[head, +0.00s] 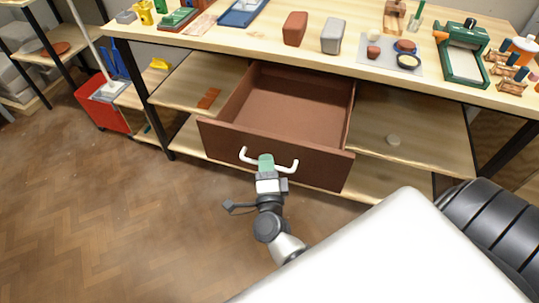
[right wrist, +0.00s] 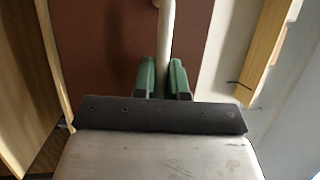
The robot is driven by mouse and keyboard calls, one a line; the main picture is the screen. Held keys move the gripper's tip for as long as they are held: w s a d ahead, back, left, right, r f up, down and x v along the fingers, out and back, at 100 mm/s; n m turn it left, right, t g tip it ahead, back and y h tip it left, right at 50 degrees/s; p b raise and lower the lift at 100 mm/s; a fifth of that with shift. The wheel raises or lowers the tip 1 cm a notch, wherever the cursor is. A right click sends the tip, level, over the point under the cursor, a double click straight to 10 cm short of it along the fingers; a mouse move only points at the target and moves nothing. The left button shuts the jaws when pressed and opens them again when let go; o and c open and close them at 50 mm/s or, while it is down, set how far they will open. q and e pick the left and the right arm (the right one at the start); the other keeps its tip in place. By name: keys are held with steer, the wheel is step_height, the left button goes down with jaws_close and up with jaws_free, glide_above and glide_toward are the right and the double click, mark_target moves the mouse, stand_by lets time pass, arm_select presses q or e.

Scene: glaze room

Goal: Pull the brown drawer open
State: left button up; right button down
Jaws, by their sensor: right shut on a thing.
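The brown drawer (head: 301,104) hangs under the wooden workbench and stands well out from it, its empty inside showing. Its front carries a white bar handle (head: 286,168). My right gripper (head: 266,163) is shut on the handle near its middle, its green fingertips around the bar. In the right wrist view, the green fingers (right wrist: 162,78) sit on either side of the pale handle (right wrist: 166,35), against the brown drawer front (right wrist: 110,50). My left gripper is not in view.
The workbench top (head: 270,40) holds clay blocks, a green press (head: 465,55) and small tools. Shelves flank the drawer, with a small brown piece (head: 209,98) on the left one. A red bucket (head: 102,105) stands at left. The floor before the drawer is clear.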

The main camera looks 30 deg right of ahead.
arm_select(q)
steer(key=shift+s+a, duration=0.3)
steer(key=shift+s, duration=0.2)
arm_select(e)
steer(key=shift+a, duration=0.1)
steer(key=c, duration=1.2)
jaws_free()
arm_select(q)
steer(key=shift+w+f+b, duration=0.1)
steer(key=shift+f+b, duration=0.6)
arm_select(e)
steer(key=v, duration=1.1)
